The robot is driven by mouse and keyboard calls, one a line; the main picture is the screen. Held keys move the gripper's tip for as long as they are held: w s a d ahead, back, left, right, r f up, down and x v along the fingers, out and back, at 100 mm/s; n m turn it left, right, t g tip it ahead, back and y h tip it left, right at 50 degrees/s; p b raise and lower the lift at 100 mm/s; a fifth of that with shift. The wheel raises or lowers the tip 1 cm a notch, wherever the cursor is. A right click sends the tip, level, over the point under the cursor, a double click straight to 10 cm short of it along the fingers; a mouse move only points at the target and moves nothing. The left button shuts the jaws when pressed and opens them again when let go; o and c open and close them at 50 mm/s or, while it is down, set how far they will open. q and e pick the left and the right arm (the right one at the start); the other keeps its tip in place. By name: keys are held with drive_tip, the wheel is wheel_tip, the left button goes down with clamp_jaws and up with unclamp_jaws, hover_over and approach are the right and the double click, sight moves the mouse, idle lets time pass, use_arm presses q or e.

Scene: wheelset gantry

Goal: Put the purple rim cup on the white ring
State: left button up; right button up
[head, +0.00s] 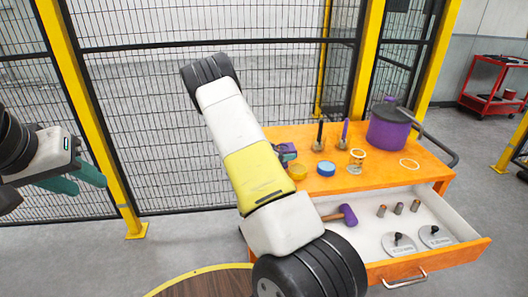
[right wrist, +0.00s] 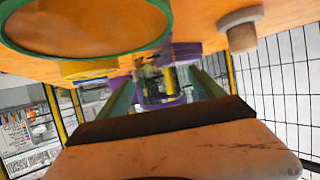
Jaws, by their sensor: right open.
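The white ring (head: 410,163) lies flat on the orange cart top, towards its right end. I cannot single out the purple rim cup with certainty; a small purple and dark item (head: 287,154) shows at the cart's left end, partly behind my right arm. My right gripper (right wrist: 163,82) is open in the right wrist view, its green fingers apart. A purple shape (right wrist: 152,100) shows in the gap between them; I cannot tell whether it is the cup. My left gripper (head: 90,184) is open and empty, far left of the cart.
The cart top (head: 385,176) also holds a purple pot (head: 388,128), a blue roll (head: 326,168), a yellow roll (head: 298,172) and a small jar (head: 357,158). The open drawer (head: 455,250) holds a purple mallet (head: 347,214). Mesh fencing (head: 150,120) stands behind.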

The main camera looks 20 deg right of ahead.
drive_tip(key=c, duration=1.6)
drive_tip(key=shift+r, duration=0.15)
